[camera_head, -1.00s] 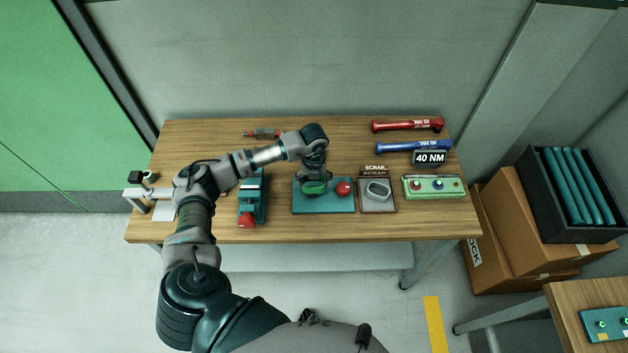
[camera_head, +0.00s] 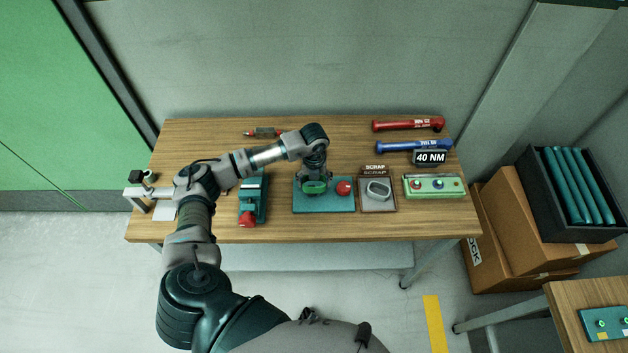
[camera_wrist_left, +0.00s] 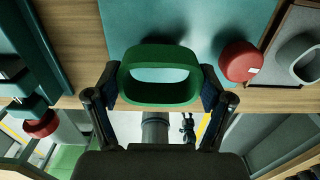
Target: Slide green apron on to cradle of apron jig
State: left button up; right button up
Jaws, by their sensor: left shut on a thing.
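The green apron (camera_head: 315,188) is a green oval ring with an open middle. My left gripper (camera_head: 314,181) is shut on it over the teal mat (camera_head: 335,203). In the left wrist view the apron (camera_wrist_left: 158,97) sits between the two fingers, its opening facing the camera. I cannot tell whether it touches the mat. A teal fixture with a red knob, apparently the apron jig (camera_head: 254,190), stands left of the mat, apart from the apron. It also shows at the left of the left wrist view (camera_wrist_left: 22,102). My right gripper is in neither view.
A red round part (camera_head: 343,188) is on the mat's right side. Beside it are a grey ring in the scrap tray (camera_head: 378,206) and a green button box (camera_head: 433,186). Red (camera_head: 408,125) and blue (camera_head: 405,146) wrenches lie behind. A grey bracket (camera_head: 136,194) stands at the left edge.

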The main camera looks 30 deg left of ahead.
pick_arm(q)
jog(key=shift+a, duration=0.2)
jog(key=shift+f, duration=0.1)
jog(key=shift+f+b, duration=0.95)
jog(key=shift+f, duration=0.35)
jog(key=shift+d, duration=0.1)
jog(key=shift+f, duration=0.1)
dwell(0.4)
jog(key=shift+f+b, duration=0.45)
jog(key=shift+f, duration=0.3)
jog(key=shift+f, duration=0.1)
